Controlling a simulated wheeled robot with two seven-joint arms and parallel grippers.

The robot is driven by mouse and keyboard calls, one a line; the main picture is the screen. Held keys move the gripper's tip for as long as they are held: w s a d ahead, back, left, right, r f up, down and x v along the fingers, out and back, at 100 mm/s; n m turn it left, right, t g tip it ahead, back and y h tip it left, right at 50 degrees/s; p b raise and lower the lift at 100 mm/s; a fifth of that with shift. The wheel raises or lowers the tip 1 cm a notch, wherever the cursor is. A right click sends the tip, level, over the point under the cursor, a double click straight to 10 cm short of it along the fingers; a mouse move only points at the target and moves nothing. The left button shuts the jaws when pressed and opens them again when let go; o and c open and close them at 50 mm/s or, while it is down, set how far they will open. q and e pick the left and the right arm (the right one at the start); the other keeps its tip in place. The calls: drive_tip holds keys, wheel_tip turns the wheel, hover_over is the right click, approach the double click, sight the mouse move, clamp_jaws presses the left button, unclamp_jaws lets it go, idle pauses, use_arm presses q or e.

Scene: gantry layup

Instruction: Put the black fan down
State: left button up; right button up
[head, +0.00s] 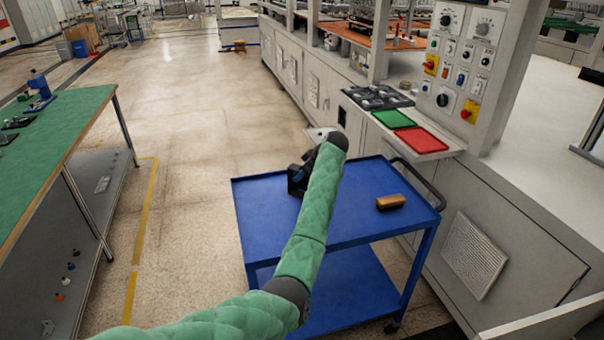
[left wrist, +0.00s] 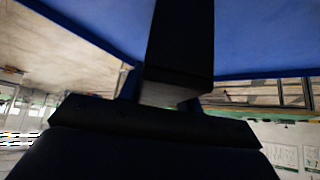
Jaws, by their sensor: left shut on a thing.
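The black fan (head: 296,179) is a dark block at the far left part of the blue cart's top (head: 345,222), partly hidden behind my left forearm. In the left wrist view the fan (left wrist: 180,45) is a dark block in front of the blue surface. My left gripper (left wrist: 163,95) is shut on it there, with a finger on each side of its near end. In the head view my arm mostly hides this gripper. I cannot tell whether the fan touches the cart top. My right gripper is not in view.
An orange-brown block (head: 390,202) lies on the right of the cart top. A green tray (head: 393,119) and a red tray (head: 421,140) sit on the machine ledge behind. A green-topped bench (head: 50,135) stands at left. The cart top's front middle is bare.

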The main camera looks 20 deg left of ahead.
use_arm(q)
drive_tip(key=shift+f, duration=0.1)
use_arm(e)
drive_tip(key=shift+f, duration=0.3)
use_arm(q)
drive_tip(key=shift+f, duration=0.1)
drive_tip(key=o, duration=1.2)
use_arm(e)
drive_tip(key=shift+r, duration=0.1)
use_arm(q)
drive_tip(key=b+v, duration=0.3)
drive_tip(key=v, duration=0.9)
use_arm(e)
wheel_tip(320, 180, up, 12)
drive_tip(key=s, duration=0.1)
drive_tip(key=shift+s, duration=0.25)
use_arm(q)
drive_tip(key=shift+d, duration=0.1)
